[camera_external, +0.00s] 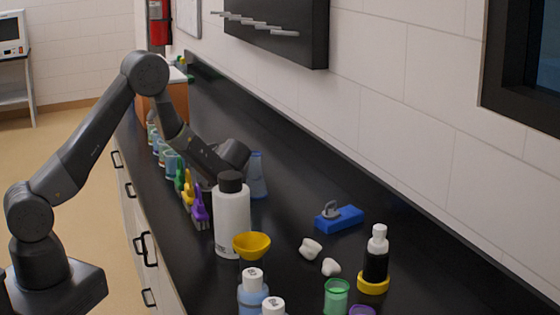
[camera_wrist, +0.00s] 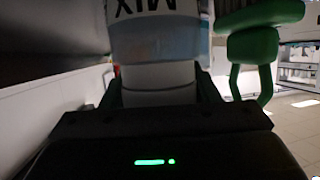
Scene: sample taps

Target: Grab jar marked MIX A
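In the wrist view, a jar (camera_wrist: 160,45) with a clear, bluish section and a white band fills the top middle. Dark letters that look like MIX are cut off by the top edge, so the letter after them is out of view. My gripper (camera_wrist: 160,92) has its dark fingers apart, one on each side of the jar's white part. I cannot tell whether they press on it. A green handle-like part (camera_wrist: 262,45) stands just right of the jar. In the external view, my gripper is mostly hidden behind a white bottle with a black cap (camera_external: 232,215).
Purple (camera_external: 200,205), yellow (camera_external: 188,187) and green taps line the counter's front edge near my wrist. A yellow bowl (camera_external: 252,244), blue block (camera_external: 339,217), black bottle (camera_external: 376,262) and green cup (camera_external: 337,295) stand nearer the camera. A wall (camera_external: 400,120) bounds the back.

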